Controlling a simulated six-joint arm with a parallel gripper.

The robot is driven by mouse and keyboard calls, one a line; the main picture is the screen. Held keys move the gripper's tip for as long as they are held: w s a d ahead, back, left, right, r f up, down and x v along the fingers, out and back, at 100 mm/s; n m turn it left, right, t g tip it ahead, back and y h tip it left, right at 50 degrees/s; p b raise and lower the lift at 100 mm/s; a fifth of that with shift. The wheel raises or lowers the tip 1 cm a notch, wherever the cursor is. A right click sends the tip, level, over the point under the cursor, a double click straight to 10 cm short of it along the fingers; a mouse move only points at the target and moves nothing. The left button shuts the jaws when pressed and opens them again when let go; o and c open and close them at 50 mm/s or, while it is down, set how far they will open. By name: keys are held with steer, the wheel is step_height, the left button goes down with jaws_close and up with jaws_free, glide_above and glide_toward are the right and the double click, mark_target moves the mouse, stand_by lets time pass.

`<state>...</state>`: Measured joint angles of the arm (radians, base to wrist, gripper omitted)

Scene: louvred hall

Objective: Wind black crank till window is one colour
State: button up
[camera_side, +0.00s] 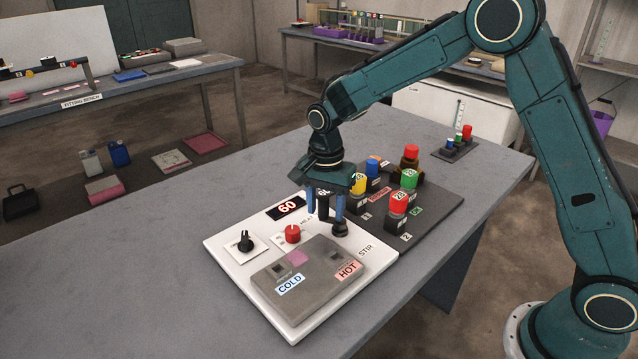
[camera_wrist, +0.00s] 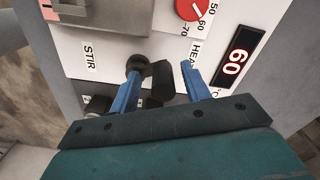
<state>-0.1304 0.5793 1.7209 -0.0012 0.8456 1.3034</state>
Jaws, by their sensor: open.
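The black crank stands on the white panel (camera_side: 228,262) by the STIR label. Its hub (camera_side: 340,229) is low on the panel, and its upright handle (camera_side: 323,204) is beside it; the hub (camera_wrist: 137,63) and handle (camera_wrist: 162,83) also show in the wrist view. My gripper (camera_side: 324,213) is open, its blue fingers pointing down on either side of the handle. In the wrist view my gripper (camera_wrist: 162,72) shows a gap between the handle and the right finger; the left finger is near the hub. A pink square window (camera_side: 297,257) is on the grey box (camera_side: 315,285); it looks plain pink, too small for detail.
The panel also carries a black knob (camera_side: 245,240), a red knob (camera_side: 292,233) and a display reading 60 (camera_side: 287,207). The table's left part (camera_side: 140,260) is clear.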

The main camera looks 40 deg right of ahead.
mark_target(325, 198)
steer(key=shift+r, duration=0.1)
steer(key=shift+r, duration=3.4)
steer(key=shift+w+r, duration=0.1)
step_height(325, 198, up, 14)
